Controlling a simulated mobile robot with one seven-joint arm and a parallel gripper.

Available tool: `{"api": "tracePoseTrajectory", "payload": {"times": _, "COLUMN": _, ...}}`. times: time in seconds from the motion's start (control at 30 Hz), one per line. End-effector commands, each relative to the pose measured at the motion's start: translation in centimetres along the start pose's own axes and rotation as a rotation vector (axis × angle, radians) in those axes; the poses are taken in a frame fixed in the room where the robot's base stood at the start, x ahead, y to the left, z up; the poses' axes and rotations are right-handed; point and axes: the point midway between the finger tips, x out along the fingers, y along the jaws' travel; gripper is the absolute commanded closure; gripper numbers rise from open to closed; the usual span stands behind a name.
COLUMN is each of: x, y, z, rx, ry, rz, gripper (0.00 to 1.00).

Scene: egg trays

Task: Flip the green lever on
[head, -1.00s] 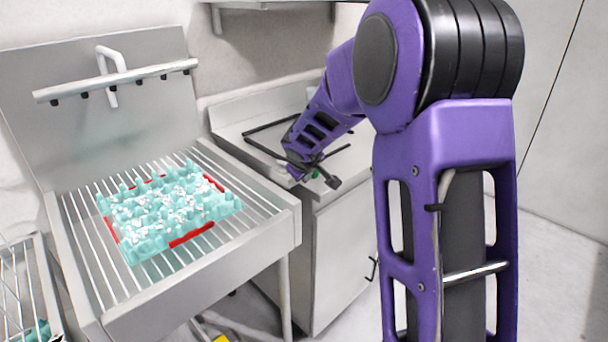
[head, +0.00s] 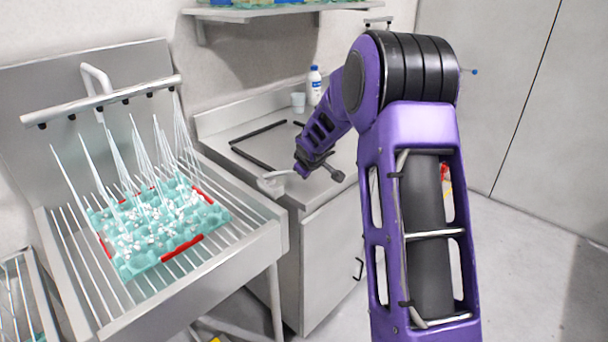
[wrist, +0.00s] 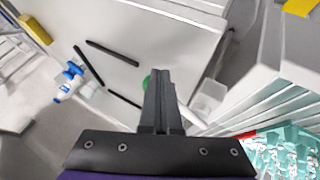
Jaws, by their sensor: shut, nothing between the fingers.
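A small part of the green lever (wrist: 147,82) shows in the wrist view, just left of my gripper's fingers and partly hidden behind them. In the head view I cannot make the lever out; my arm covers that spot. My gripper (wrist: 161,73) is shut with nothing between its fingers. In the head view its purple wrist is low at the counter's front left corner, beside a pale box-like part (head: 271,186). Whether the fingers touch the lever I cannot tell. White water jets (head: 140,150) run from the spray bar (head: 100,100) onto the teal egg tray (head: 140,262).
The tray stands on a slatted metal sink (head: 245,222) left of the counter (head: 222,122). Black bars (head: 258,133) lie on the counter. A shelf (head: 285,12) hangs above. Floor at right is clear.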

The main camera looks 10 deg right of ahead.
Motion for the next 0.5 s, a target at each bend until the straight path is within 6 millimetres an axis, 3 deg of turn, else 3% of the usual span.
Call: {"api": "tracePoseTrajectory", "payload": {"times": 0.5, "x": 1.4, "y": 1.3, "z": -1.0, "rx": 0.001, "ry": 0.001, "rz": 0.0, "gripper": 1.0}}
